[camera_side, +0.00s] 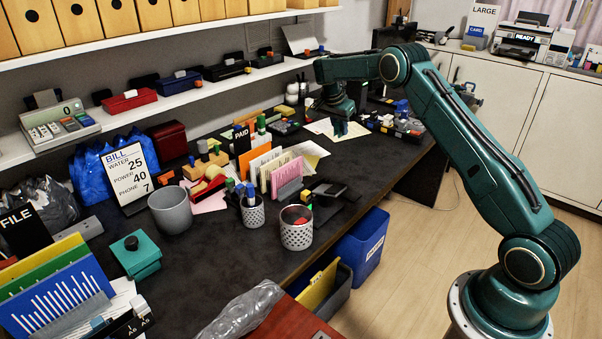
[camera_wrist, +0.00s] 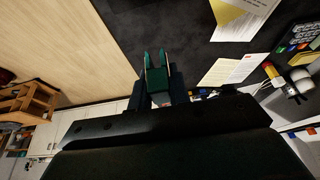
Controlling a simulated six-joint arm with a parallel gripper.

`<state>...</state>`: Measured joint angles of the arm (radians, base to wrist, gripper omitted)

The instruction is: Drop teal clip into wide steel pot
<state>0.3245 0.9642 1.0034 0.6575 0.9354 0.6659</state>
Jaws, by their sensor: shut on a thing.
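The wide steel pot (camera_side: 297,236) is a perforated silver cup near the desk's front edge in the side view, with a red thing inside. My gripper (camera_side: 341,128) points down over the far right part of the desk, beyond the pot and apart from it. In the wrist view my gripper (camera_wrist: 159,88) is shut on the teal clip (camera_wrist: 157,76), whose two prongs stick out past the dark fingers. In the side view the clip is too small and dark to tell from the fingers. The pot is not seen in the wrist view.
A narrower perforated pot (camera_side: 253,214) with pens stands left of the wide one, and a grey bin (camera_side: 171,211) farther left. Upright coloured files (camera_side: 275,175) stand behind the pots. Papers (camera_side: 325,128) lie beneath my gripper. A blue bin (camera_side: 362,241) stands below the desk edge.

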